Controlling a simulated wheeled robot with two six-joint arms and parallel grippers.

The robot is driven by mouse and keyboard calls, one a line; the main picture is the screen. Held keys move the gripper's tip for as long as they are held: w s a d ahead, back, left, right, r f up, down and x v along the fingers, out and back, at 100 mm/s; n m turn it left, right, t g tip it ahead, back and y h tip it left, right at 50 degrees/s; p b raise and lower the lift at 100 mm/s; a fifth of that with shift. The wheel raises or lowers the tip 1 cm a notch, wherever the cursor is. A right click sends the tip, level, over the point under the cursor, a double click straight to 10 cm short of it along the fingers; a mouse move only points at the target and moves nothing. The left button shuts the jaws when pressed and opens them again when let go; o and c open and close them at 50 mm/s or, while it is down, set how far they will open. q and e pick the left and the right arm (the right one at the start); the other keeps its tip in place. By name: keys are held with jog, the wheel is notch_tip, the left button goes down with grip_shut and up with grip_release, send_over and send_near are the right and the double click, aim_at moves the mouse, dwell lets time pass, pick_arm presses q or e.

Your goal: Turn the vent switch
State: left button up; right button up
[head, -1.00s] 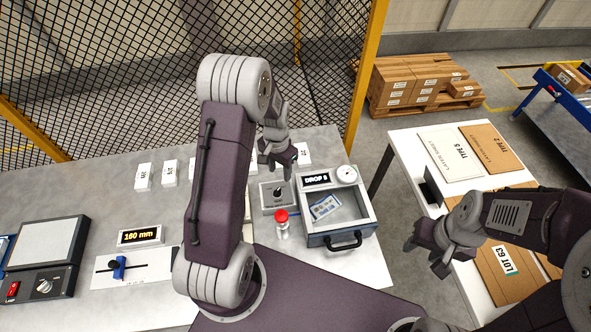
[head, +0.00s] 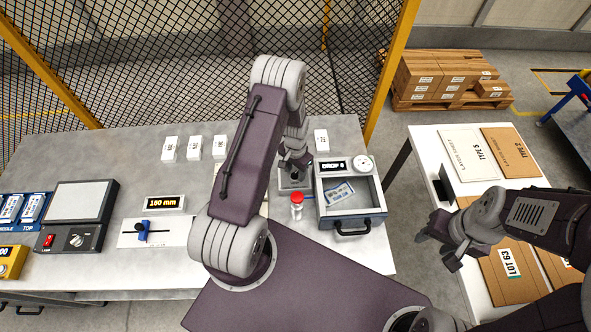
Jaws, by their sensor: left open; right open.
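The vent switch appears to be the small grey box (head: 284,185) beside the drawer unit on the grey table. My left gripper (head: 294,168) is directly over it, pointing down, and hides its knob. I cannot tell whether the fingers touch the knob. The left gripper is open. My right gripper (head: 438,243) is open and empty, above the edge of the white table at the right, well away from the switch.
A drawer unit with a "DROP 5" display (head: 333,166) and gauge stands right of the switch. A red-capped bottle (head: 297,203) stands just in front. A slider panel (head: 160,232) and 160 mm display (head: 165,203) are left. White blocks (head: 195,148) line the back.

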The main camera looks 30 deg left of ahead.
pick_arm(q)
jog(key=shift+w, duration=0.15)
grip_shut()
